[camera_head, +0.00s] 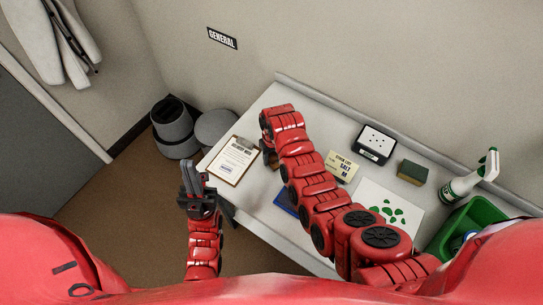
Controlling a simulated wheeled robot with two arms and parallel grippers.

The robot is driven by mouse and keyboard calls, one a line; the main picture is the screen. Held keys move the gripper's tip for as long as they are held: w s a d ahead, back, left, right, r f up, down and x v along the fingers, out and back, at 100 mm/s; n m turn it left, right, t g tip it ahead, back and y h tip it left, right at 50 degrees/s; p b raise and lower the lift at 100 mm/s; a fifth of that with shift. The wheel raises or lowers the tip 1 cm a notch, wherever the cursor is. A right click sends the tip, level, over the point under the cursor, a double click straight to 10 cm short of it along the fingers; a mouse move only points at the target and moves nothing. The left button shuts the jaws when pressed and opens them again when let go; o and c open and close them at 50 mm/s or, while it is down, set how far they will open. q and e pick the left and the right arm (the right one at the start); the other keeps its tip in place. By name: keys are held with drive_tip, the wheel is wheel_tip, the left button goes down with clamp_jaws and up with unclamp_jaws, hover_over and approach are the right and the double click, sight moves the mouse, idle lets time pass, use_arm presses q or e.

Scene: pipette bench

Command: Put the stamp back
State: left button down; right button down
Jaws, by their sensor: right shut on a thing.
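My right arm reaches over the table to the clipboard (233,160) with a white printed sheet. My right gripper (269,154) is at the clipboard's right edge, pointing down and shut on a small dark thing, which I take to be the stamp; the arm and fingers hide most of it. A blue flat thing (286,208), partly hidden by my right arm, lies on the table. My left gripper (191,178) is off the table's left edge with its fingers pointing up, apart from everything; its finger gap is unclear.
On the white table (257,211) are a pale yellow card (341,166), a black-framed white device (375,142), a green-brown block (411,172), a white sheet with green shapes (390,207), a spray bottle (470,180) and a green bin (470,222). Grey bins (174,128) stand beyond the left edge.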

drive_tip(key=shift+f, duration=0.2)
drive_tip(key=shift+c, duration=2.4)
unclamp_jaws()
drive_tip(key=shift+r, duration=0.15)
